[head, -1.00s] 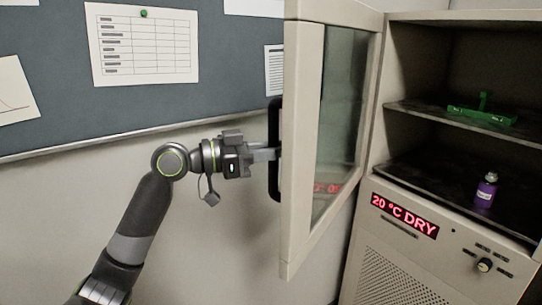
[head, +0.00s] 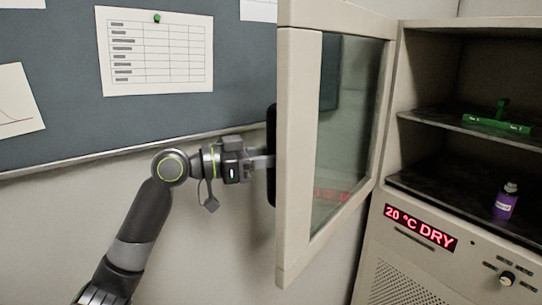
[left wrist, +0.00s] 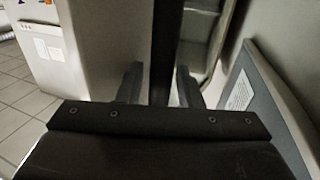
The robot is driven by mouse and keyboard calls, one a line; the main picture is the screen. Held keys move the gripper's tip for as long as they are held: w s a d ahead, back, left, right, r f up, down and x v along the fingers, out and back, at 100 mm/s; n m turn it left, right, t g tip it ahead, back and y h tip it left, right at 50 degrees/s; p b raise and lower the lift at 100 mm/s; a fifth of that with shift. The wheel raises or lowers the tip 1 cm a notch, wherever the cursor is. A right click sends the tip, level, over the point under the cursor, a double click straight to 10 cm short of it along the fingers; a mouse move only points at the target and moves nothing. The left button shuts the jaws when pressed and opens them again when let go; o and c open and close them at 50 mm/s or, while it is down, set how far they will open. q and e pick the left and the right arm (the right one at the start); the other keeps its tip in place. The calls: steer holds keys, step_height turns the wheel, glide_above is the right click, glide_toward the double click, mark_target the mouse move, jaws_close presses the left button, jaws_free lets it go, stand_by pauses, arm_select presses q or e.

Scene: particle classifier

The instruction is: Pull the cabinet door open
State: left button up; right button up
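The cabinet door (head: 299,150), a pale frame with a glass pane (head: 345,130), stands wide open, swung out to the left of the cabinet (head: 425,275). Its black vertical handle (head: 271,155) is on the door's left-hand face, partly hidden by the door's edge. My left gripper (head: 265,161) reaches it from the left. In the left wrist view, the handle (left wrist: 166,45) runs between the two fingers of my left gripper (left wrist: 160,82), which sit close on either side of it. My right gripper is in neither view.
Inside the cabinet, a green object (head: 497,122) lies on the upper shelf and a purple bottle (head: 506,202) stands on the lower one. A pinboard wall (head: 60,90) is behind my left arm.

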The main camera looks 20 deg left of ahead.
arm_select(q)
steer(key=shift+o, duration=0.5)
steer(key=shift+a, duration=0.1)
steer(key=shift+s+a+f, duration=0.1)
steer(key=shift+s+a, duration=0.05)
steer(key=shift+a, duration=0.05)
steer(key=b+v, duration=0.7)
steer(key=v, duration=0.9)
steer(key=shift+s+a+b, duration=0.2)
steer(key=shift+s+b, duration=0.1)
steer(key=shift+b, duration=0.1)
